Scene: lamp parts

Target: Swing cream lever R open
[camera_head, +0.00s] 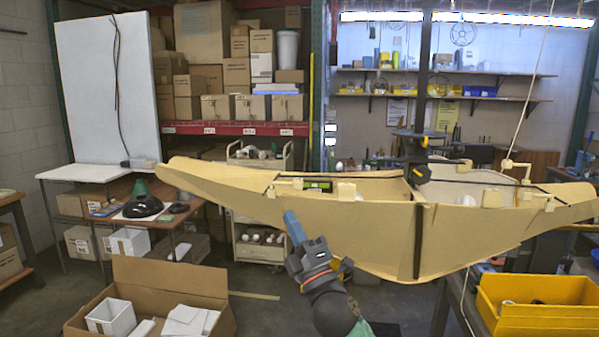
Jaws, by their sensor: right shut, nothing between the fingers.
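A long cream, boat-shaped lamp body (370,232) spans the middle and right of the head view. My left gripper is not in view.
A dark upright post (424,80) rises behind the body's middle. A yellow bin (535,318) stands at the lower right. An open cardboard box (165,275) with white items is at the lower left. A table with a black lamp shade (143,207) stands at the left.

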